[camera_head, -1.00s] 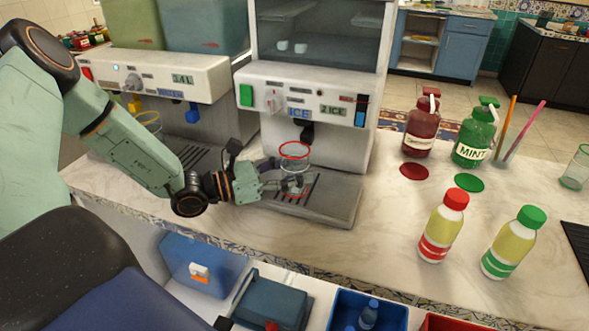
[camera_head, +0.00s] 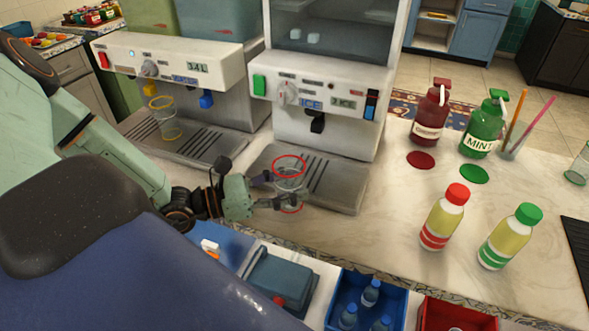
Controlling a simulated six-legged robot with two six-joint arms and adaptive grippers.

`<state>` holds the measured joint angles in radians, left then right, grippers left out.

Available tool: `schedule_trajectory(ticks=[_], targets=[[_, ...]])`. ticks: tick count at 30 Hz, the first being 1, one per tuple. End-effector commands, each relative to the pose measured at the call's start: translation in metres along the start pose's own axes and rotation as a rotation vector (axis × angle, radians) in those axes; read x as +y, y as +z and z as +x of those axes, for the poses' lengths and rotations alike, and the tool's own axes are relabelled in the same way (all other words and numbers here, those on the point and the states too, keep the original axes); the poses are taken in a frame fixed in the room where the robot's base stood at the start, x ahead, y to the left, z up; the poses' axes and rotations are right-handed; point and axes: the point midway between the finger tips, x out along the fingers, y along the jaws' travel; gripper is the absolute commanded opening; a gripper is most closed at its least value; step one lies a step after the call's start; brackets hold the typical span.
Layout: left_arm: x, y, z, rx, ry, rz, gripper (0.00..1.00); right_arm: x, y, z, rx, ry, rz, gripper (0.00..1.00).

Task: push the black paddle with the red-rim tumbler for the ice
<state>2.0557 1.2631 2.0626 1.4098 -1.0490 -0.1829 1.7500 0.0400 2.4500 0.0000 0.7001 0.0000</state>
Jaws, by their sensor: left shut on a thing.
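The clear tumbler with the red rim (camera_head: 290,168) is in the fingers of my left gripper (camera_head: 276,188), which is shut on it. It is roughly upright at the front left edge of the ice machine's drip tray (camera_head: 335,190). I cannot tell whether it touches the tray or holds ice. The black paddle (camera_head: 318,123) hangs on the front of the ice machine (camera_head: 325,95), above and behind the tumbler, clear of it. Two ice cubes (camera_head: 306,36) show behind the machine's window. My right gripper is not in view.
A yellow-rim tumbler (camera_head: 165,120) stands on the left dispenser's tray. Red (camera_head: 430,110) and green (camera_head: 483,125) pump bottles and two capped bottles (camera_head: 444,218) stand at the right. Bins lie below the front edge.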

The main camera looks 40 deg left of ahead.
Motion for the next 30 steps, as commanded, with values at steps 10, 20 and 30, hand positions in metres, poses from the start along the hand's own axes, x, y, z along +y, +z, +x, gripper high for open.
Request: schedule_trajectory(ticks=[10, 20, 30], targets=[[-0.0094, -0.0001, -0.0076, -0.001, 0.000, 0.001, 0.19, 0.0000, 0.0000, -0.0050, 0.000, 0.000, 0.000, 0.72], [-0.0106, 0.0007, -0.0084, -0.001, 0.000, 0.001, 0.19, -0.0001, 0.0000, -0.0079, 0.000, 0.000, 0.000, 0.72], [-0.0029, -0.0007, -0.0018, 0.000, -0.002, 0.003, 0.19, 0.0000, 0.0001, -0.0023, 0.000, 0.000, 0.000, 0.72]])
